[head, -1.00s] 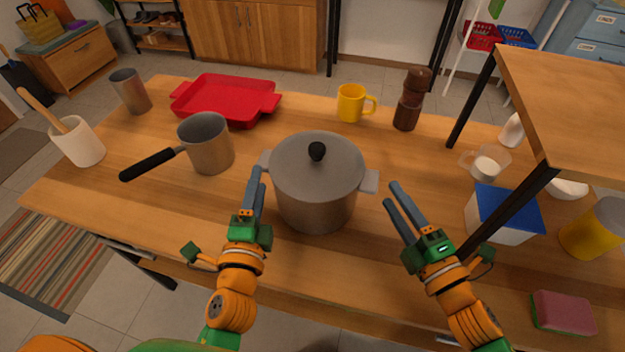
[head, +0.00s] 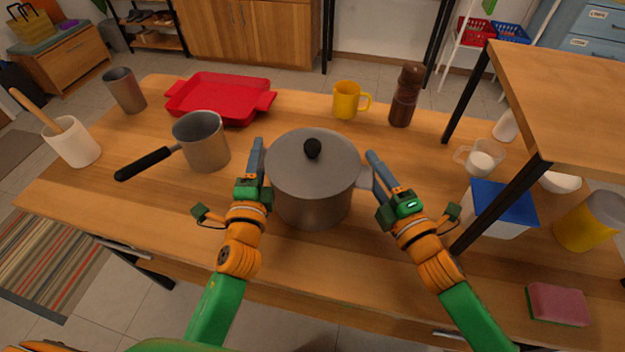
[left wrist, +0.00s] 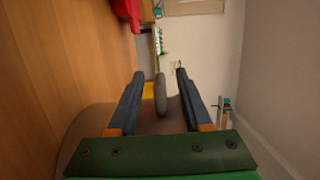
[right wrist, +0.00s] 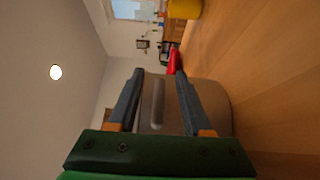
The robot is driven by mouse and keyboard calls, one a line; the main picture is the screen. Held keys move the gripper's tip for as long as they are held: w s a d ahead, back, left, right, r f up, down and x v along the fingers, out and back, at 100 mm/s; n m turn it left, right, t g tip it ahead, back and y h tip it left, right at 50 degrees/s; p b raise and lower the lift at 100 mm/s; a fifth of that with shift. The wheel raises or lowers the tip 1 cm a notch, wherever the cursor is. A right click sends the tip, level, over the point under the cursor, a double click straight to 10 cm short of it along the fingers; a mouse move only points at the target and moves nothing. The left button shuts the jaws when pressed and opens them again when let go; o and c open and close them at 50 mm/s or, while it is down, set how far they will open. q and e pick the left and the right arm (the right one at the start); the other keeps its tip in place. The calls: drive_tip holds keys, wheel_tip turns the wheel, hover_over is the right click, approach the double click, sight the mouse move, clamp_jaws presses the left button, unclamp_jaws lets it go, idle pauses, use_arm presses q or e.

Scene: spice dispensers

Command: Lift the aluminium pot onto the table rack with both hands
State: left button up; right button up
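The grey aluminium pot (head: 312,205) stands upright on the table (head: 150,205), with its lid and black knob on. My left gripper (head: 257,150) is at the pot's left side. In the left wrist view its fingers are apart, with the pot's left handle (left wrist: 160,95) between them and gaps either side. My right gripper (head: 374,165) is at the right side. In the right wrist view its fingers are also apart around the right handle (right wrist: 157,103), with gaps. The table rack (head: 575,105) is a raised wooden shelf on black legs at the right.
A saucepan (head: 203,150) stands left of the pot, and a red tray (head: 222,97) lies behind. A yellow mug (head: 346,100) and a brown mill (head: 405,95) stand at the back. A blue-lidded box (head: 503,207) is by the rack leg. The visible part of the rack top is clear.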

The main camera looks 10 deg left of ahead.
use_arm(q)
clamp_jaws()
use_arm(e)
clamp_jaws()
idle(0.9)
use_arm(q)
drive_tip(key=shift+r, duration=0.1)
use_arm(e)
drive_tip(key=shift+r, duration=0.1)
